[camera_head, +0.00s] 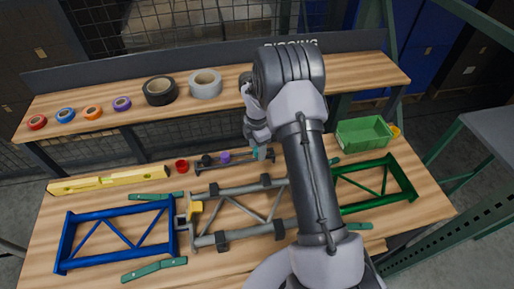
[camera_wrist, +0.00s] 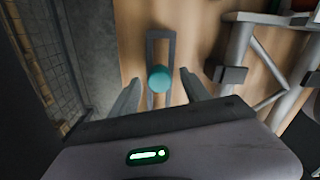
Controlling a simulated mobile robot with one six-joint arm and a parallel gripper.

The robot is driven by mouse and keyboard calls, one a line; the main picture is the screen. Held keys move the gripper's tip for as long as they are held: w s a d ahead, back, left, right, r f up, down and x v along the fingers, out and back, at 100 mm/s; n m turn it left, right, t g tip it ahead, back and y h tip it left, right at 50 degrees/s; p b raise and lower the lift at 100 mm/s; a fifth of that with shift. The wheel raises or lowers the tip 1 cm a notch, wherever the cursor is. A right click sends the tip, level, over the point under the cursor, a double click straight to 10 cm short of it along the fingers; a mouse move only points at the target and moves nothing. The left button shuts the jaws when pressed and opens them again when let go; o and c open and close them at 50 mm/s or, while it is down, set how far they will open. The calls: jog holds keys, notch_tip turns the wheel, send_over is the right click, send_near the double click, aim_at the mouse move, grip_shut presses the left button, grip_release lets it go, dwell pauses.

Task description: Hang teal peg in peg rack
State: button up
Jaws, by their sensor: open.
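The teal peg (camera_wrist: 160,79) shows as a round teal top in the wrist view. It stands at the slot of the dark peg rack (camera_wrist: 151,42); whether it is seated in the slot I cannot tell. In the head view the teal peg (camera_head: 256,154) is partly hidden by my gripper, at the right end of the peg rack (camera_head: 236,162). My gripper (camera_wrist: 160,78) is open and empty, its two fingers on either side of the teal peg and apart from it. In the head view my gripper (camera_head: 262,151) is over the rack's right end.
A grey frame (camera_head: 240,191) lies in front, a blue frame (camera_head: 70,240) left, a green bin (camera_head: 363,134) right. Tape rolls (camera_head: 160,91) line the back shelf.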

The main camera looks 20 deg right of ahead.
jog(key=shift+r, duration=0.1)
jog(key=s+a+r+m+t+p, duration=0.1)
jog(key=s+a+r+m, duration=0.1)
jog(key=r, duration=1)
jog(key=s+a+r+m+p, duration=0.1)
jog(key=a+r+m, duration=0.1)
jog(key=r, duration=0.9)
jog(key=s+a+r+m+t+b, duration=0.25)
jog(key=s+a+r+m, duration=0.35)
jog(key=s, duration=0.3)
jog(key=s+a+f+m+t+y+b, duration=0.1)
jog(key=s+a+m+b, duration=0.1)
jog(key=s+m, duration=0.4)
jog(key=s+a+f+m+t+y+b, duration=0.1)
jog(key=s+a+m+b, duration=0.2)
jog(key=s+m, duration=0.4)
jog(key=s, duration=0.4)
jog(key=shift+s+f, duration=0.15)
jog(key=shift+f, duration=0.15)
